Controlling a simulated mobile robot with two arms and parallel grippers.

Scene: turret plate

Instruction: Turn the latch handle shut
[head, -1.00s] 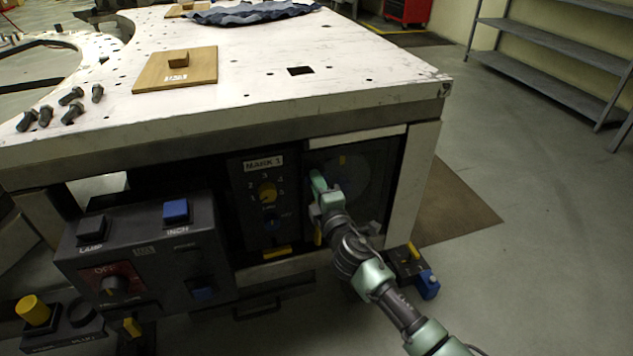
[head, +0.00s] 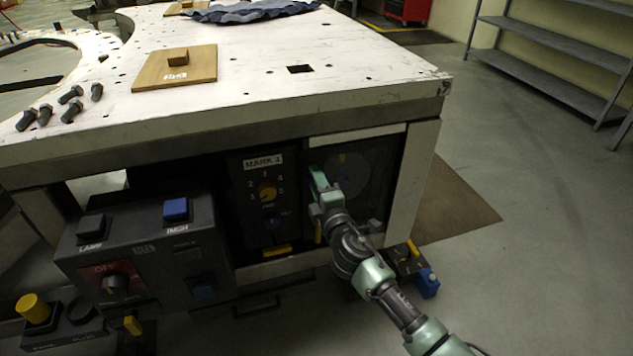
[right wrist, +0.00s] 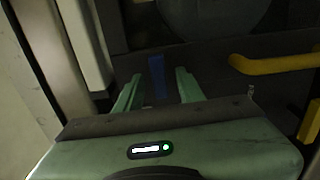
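My right gripper (head: 319,180) is at the dark panel under the table's right end, just left of a round grey disc (head: 351,178). In the right wrist view its two fingers (right wrist: 157,90) are apart. A blue upright bar (right wrist: 157,75) shows between them, with a gap on each side; I cannot tell how deep it sits between the fingers. This bar may be the latch handle; the gripper hides it in the head view. A yellow bent handle (right wrist: 275,64) is to the right in the wrist view. My left gripper is not in view.
A control box (head: 150,250) juts out at lower left. The white table top (head: 350,80) overhangs above. A white table leg (head: 412,185) stands close on the right. Open floor lies beyond.

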